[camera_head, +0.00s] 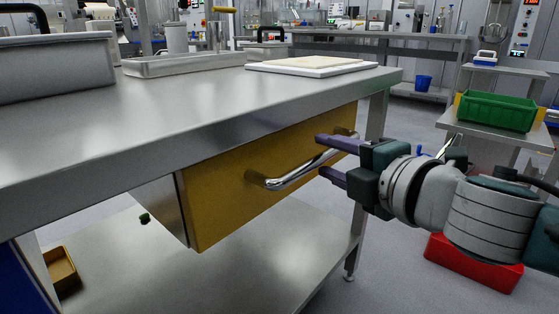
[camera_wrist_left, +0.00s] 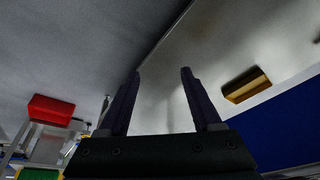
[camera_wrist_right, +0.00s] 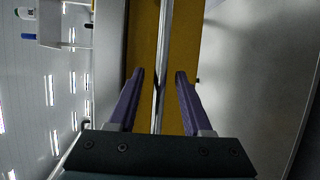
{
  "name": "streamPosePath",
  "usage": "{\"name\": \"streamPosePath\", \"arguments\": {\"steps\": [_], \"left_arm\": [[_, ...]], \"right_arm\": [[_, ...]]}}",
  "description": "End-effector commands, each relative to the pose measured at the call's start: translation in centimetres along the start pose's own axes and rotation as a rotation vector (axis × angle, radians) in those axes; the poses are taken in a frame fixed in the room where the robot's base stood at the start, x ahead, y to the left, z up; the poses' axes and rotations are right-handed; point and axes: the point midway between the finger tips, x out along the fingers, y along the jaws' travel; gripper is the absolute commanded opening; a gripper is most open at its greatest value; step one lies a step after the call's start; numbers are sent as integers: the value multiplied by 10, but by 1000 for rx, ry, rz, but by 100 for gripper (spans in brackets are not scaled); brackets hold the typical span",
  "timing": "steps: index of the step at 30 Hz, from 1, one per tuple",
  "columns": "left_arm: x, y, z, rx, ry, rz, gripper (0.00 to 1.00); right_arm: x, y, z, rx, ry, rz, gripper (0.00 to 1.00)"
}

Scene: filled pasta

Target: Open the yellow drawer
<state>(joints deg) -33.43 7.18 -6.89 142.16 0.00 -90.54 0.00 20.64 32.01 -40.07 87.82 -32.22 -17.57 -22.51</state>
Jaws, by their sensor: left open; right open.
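The yellow drawer (camera_head: 235,190) hangs under the steel table, with a chrome bar handle (camera_head: 290,179) across its front. My right gripper (camera_head: 325,158) is open at the handle, one finger above the bar and one below. In the right wrist view the handle (camera_wrist_right: 164,50) runs between the two fingers of the right gripper (camera_wrist_right: 160,78), with gaps on both sides. My left gripper (camera_wrist_left: 158,75) is open and empty in the left wrist view, and is out of sight in the head view.
The steel table (camera_head: 190,105) carries a tray (camera_head: 185,64) and a white board (camera_head: 311,66). A lower shelf (camera_head: 270,255) lies beneath the drawer, with a small yellow bin (camera_head: 61,268) at left. A green crate (camera_head: 497,111) and red bin (camera_head: 470,265) stand at right.

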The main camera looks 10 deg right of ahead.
Motion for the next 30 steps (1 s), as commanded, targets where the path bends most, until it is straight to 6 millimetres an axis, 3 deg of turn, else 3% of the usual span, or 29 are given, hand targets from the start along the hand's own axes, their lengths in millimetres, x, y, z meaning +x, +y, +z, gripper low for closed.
{"name": "streamPosePath", "arguments": {"steps": [5,14,27,30], "left_arm": [[6,0,2,0,1,-1,66],[6,0,1,0,3,-1,66],[6,2,0,-10,5,7,66],[6,2,0,-10,5,6,66]], "right_arm": [[14,-1,0,1,0,1,50],[16,0,0,1,0,-1,50],[16,0,0,1,0,-1,2],[16,0,0,1,0,-1,0]]}}
